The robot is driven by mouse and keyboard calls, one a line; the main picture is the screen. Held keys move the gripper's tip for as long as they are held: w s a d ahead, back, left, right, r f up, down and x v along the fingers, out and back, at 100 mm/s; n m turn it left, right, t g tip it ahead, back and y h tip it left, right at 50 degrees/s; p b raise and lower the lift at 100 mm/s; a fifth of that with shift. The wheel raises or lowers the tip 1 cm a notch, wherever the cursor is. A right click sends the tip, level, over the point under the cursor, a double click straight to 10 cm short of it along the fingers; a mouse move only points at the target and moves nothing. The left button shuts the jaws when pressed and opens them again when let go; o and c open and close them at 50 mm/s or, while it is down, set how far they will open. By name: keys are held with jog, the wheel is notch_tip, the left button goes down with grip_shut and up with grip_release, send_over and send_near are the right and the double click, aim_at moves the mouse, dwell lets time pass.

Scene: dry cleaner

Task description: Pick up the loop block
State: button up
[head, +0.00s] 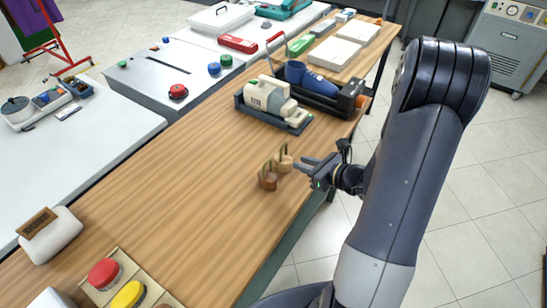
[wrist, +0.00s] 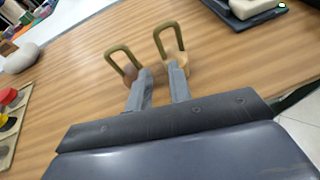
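Two small wooden blocks, each with an upright olive-brown loop on top, stand close together on the wooden table. The darker reddish-brown loop block (head: 267,181) is nearer the camera in the head view. The paler tan loop block (head: 284,165) is just behind and to its right. In the wrist view the darker one (wrist: 129,77) is at left and the paler one (wrist: 167,62) at right, both partly hidden by my fingers. My gripper (head: 306,170) is open, with its fingers apart and pointing at the pair from the right. Its fingertips (wrist: 160,70) overlap the blocks; I cannot tell whether they touch.
A cream device on a dark tray (head: 268,101) and a blue shoe in a dark holder (head: 309,80) stand farther back. A panel with red and yellow buttons (head: 104,273) is at the front left. The table left of the blocks is clear.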

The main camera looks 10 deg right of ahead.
aim_at(280, 160)
jog(key=x, duration=0.5)
jog(key=shift+p, duration=0.3)
jog(key=shift+w+a+p, duration=0.3)
jog(key=shift+w+a, duration=0.05)
jog(key=shift+w, duration=0.1)
jog(key=p+x, duration=0.1)
jog(key=x, duration=0.3)
jog(key=shift+f, duration=0.15)
jog(key=shift+d, duration=0.1)
grip_shut()
